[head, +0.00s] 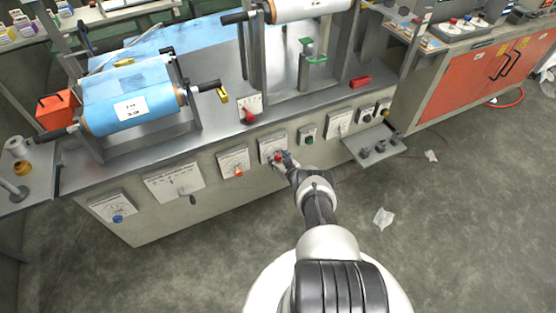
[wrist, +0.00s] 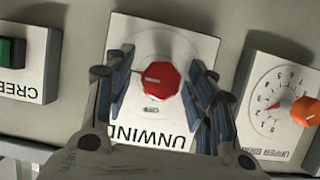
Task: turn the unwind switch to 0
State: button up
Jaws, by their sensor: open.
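The unwind switch is a red knob (wrist: 160,82) on a white plate (wrist: 190,40) labelled UNWIND, upside down in the wrist view. A pale pointer line on the knob faces left in that view; the plate's position marks are too small to read surely. In the head view the unwind plate (head: 267,145) is on the machine's front panel, with the knob partly hidden by my gripper. My gripper (wrist: 160,87) is open, with its blue-grey fingers on either side of the knob. I cannot tell whether they touch it.
The orange upper-brake knob (wrist: 305,111) sits on the neighbouring plate, close to my right-hand finger in the wrist view. The creep button box (wrist: 30,65) is on the other side. In the head view, a small shelf (head: 372,146) juts out right of my gripper.

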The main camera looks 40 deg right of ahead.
jog(key=shift+c, duration=0.2)
jog(key=c, duration=1)
jog(key=shift+c, duration=0.2)
jog(key=shift+n, duration=0.3)
jog(key=shift+a+n+h, duration=0.15)
jog(key=shift+n+h, duration=1.55)
jog(key=shift+n, duration=0.5)
